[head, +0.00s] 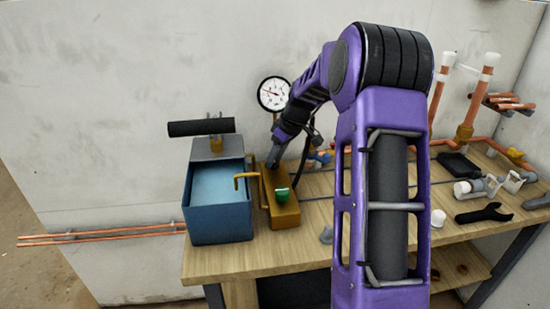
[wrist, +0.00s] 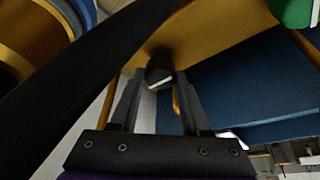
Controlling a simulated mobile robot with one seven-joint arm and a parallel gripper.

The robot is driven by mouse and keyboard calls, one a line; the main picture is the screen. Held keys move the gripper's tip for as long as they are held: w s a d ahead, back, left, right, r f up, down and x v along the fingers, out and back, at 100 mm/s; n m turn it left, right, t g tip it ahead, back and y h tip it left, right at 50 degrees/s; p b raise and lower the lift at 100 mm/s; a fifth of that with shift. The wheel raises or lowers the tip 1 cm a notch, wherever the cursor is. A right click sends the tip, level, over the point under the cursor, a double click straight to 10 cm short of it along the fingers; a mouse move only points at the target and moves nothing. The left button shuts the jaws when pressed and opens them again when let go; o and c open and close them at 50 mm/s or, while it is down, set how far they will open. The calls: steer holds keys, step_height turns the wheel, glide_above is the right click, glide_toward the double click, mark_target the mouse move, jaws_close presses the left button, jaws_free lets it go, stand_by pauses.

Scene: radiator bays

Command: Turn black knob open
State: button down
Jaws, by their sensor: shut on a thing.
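The black knob (wrist: 158,75) sits on the brass-coloured block in the wrist view, between my two fingertips, with a pale mark on its near face. In the head view the knob is hidden or too small to tell from my gripper (head: 274,158), which reaches down to the top of the brass block (head: 285,216). My gripper is shut on the knob. The knob's exact turn angle cannot be told.
A green knob (head: 281,195) is on the block's front. A blue tank (head: 218,220) with a black bar above stands at left. A pressure gauge (head: 273,94) is behind. Copper pipes, a black wrench (head: 484,214) and fittings lie at right on the wooden bench (head: 310,258).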

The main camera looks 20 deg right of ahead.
stand_by(0.4)
steer(key=shift+c, duration=1.8)
jaws_free()
steer(key=p+v, duration=0.2)
steer(key=v, duration=1.5)
steer(key=shift+r+p, duration=0.2)
steer(key=shift+p, duration=0.1)
